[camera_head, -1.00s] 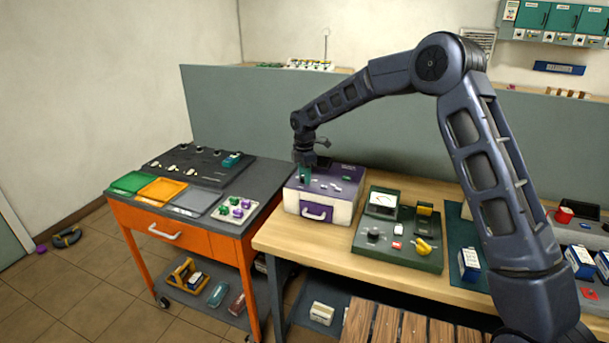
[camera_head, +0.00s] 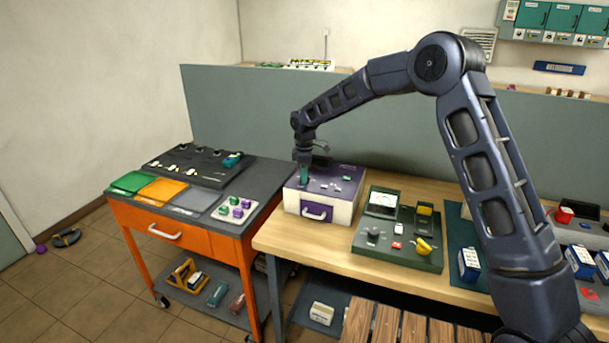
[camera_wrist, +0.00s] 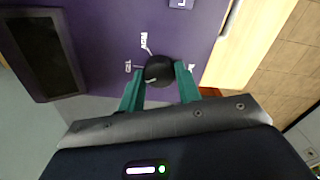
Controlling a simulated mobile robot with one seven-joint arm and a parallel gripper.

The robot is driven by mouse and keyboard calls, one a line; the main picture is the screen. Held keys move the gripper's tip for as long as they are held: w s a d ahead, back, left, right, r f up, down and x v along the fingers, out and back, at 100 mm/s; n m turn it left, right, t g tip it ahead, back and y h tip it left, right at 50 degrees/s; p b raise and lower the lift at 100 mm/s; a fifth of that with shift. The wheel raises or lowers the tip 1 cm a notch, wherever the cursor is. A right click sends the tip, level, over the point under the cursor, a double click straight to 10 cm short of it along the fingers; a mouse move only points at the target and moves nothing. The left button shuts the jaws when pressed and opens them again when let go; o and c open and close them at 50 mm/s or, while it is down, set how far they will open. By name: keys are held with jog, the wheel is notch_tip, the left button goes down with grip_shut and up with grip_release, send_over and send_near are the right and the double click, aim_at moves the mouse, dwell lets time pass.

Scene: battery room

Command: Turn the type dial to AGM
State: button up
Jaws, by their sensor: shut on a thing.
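The type dial (camera_wrist: 158,68) is a round black knob on the purple top of the charger box (camera_wrist: 105,25). My gripper (camera_wrist: 160,80) has its two teal fingers on either side of the dial and is shut on it. A pale pointer mark shows on the dial, towards the lower left in the wrist view.
A dark framed panel (camera_wrist: 40,55) lies beside the dial on the charger top. A green board (camera_head: 375,250) with a meter and knob stands to the right on the wooden bench (camera_head: 290,240). The orange cart (camera_head: 195,240) with trays stands to the left.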

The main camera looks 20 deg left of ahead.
jog(key=m, duration=0.4)
jog(key=shift+m, duration=0.4)
jog(key=m, duration=0.3)
jog(key=shift+m, duration=0.3)
jog(key=m, duration=0.4)
jog(key=shift+m, duration=2.1)
jog(key=o, duration=1)
jog(key=shift+c, duration=0.2)
notch_tip(320, 180, up, 11)
